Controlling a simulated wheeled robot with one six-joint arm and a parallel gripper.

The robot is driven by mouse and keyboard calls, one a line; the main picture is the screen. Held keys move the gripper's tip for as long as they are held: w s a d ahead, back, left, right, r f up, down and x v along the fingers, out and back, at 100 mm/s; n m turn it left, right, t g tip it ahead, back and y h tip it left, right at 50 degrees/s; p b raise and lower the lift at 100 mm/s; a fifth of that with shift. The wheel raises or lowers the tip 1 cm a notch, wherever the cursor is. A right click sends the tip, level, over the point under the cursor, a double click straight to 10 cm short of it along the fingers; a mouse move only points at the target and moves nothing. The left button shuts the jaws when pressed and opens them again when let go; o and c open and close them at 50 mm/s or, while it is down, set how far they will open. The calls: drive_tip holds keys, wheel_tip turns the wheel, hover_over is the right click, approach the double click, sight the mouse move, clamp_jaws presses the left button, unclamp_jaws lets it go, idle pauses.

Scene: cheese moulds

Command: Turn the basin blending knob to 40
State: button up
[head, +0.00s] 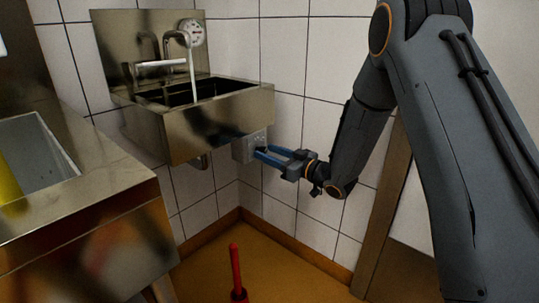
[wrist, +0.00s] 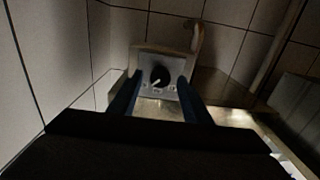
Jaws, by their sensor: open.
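The blending knob (wrist: 160,76) is a round black knob with a pale pointer line on a grey box (wrist: 143,62). In the head view the box (head: 243,151) is on the wall under the right end of the steel basin (head: 222,120). My gripper (head: 258,153) reaches the box from the right with blue fingers. In the wrist view the fingers of my gripper (wrist: 158,92) are open, one on each side of the knob, with a gap around it. The scale marks are too small to read. I cannot tell how far the fingertips are from the box face.
A dial thermometer (head: 192,33) stands in the basin by the tap (head: 160,63). A steel counter (head: 95,185) with a pale tub (head: 42,150) is at the left. A red handle (head: 236,268) rises from the orange floor (head: 270,275). The tiled wall is close behind the gripper.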

drive_tip(key=c, duration=1)
drive_tip(key=shift+n, duration=0.4)
drive_tip(key=n, duration=0.3)
drive_tip(key=shift+n+p, duration=0.3)
drive_tip(key=shift+n, duration=2.2)
drive_tip(key=shift+a, duration=0.1)
